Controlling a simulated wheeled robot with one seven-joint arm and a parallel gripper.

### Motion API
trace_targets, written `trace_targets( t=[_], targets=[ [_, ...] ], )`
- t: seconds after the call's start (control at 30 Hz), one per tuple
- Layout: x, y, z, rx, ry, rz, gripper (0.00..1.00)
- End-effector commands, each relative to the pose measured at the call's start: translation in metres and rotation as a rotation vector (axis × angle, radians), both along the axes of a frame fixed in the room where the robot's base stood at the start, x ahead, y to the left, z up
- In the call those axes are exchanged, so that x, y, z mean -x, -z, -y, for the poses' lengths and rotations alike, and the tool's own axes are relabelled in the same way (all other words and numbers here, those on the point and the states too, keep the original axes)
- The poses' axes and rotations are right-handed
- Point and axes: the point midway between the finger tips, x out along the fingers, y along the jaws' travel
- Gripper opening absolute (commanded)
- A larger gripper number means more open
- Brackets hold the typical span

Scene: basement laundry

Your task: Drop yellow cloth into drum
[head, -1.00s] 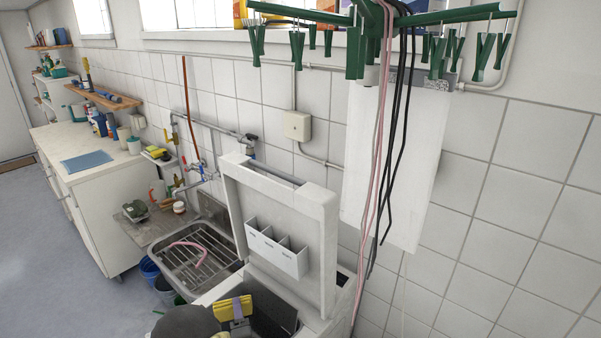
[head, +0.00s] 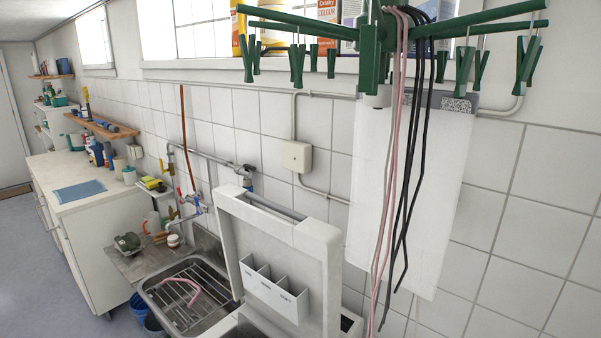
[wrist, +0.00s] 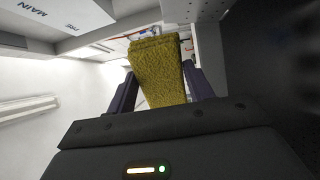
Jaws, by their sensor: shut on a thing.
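The yellow cloth (wrist: 158,78) is folded in a thick wad between the two purple fingers of my gripper (wrist: 160,72) in the wrist view. My gripper is shut on it. Neither gripper nor cloth shows in the head view now. The white top-loading washer stands with its lid (head: 285,250) raised in the head view; only a sliver of its opening shows at the bottom edge. A grey panel with small holes (wrist: 212,55) is beside the cloth in the wrist view. I cannot tell if it is the drum wall.
The lid's detergent compartments (wrist: 50,14) are close at the wrist view's upper left. A steel sink (head: 185,295) adjoins the washer on the left. A green clothes hanger (head: 372,45) with pegs and dangling pink and black cords (head: 408,150) hangs in front of the wall.

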Motion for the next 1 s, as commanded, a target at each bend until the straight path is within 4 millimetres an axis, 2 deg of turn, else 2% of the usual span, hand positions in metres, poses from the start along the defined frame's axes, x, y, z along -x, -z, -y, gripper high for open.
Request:
trace_targets(
  t=[0.03, 0.3, 0.73, 0.77, 0.87, 1.0],
  targets=[
    [0.000, 0.011, 0.000, 0.001, 0.000, 0.000, 0.34],
    [0.000, 0.039, 0.000, 0.001, 0.000, 0.001, 0.34],
    [0.000, 0.044, 0.000, 0.000, 0.000, 0.001, 0.34],
    [0.000, 0.044, 0.000, 0.000, 0.000, 0.001, 0.58],
    [0.000, 0.044, -0.001, 0.000, -0.001, 0.001, 0.77],
    [0.000, 0.044, -0.001, 0.000, -0.001, 0.001, 0.77]
  ],
)
